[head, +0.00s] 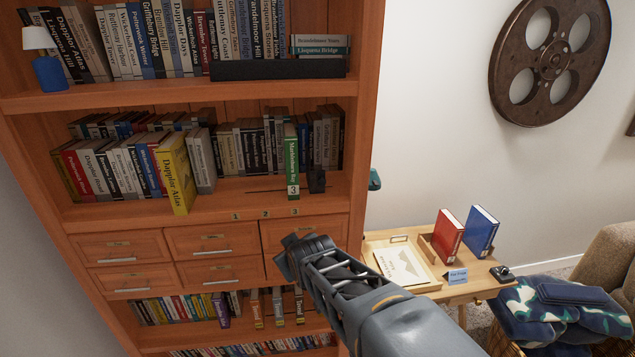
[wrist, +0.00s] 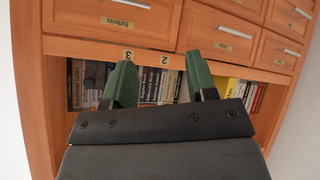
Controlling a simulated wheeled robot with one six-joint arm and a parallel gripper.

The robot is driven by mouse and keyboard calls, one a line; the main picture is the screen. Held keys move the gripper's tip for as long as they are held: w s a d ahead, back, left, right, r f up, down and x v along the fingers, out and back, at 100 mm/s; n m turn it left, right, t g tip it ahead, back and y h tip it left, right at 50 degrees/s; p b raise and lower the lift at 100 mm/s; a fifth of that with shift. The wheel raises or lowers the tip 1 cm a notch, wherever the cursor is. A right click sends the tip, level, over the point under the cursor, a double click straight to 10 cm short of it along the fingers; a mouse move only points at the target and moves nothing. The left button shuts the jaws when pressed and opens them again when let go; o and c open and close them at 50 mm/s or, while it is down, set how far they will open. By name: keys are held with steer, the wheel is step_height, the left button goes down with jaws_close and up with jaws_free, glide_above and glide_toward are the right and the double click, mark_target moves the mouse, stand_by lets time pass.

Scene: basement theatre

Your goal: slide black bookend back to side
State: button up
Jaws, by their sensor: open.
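The black bookend (head: 316,181) stands on the middle shelf of the wooden bookcase, close to the right side of a green book (head: 291,160). A thin dark rail (head: 265,190) lies on the shelf to the left of that book. My gripper (head: 292,250) is in front of the drawers, below and in front of the bookend, and apart from it. In the wrist view my gripper (wrist: 160,85) shows two green fingers spread apart with nothing between them. That view appears upside down, and I cannot clearly make out the bookend there.
Number labels 1, 2 and 3 (head: 265,213) run along the shelf edge. A yellow book (head: 177,174) sticks out on the left. Drawers (head: 210,240) lie below. A side table (head: 460,291) with red and blue books stands at right. The shelf front between yellow and green books is clear.

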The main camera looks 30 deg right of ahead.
steer(key=w+d+r+t+h, duration=0.2)
steer(key=w+d+t, duration=0.1)
steer(key=d, duration=0.3)
steer(key=n+t+h+b, duration=0.1)
steer(key=n+t+h, duration=0.1)
steer(key=t+h, duration=0.15)
glide_toward(322, 183)
steer(key=p+x, duration=0.3)
steer(key=x, duration=0.7)
steer(key=shift+w+r, duration=0.15)
steer(key=shift+w, duration=0.05)
steer(key=shift+c, duration=0.3)
jaws_close()
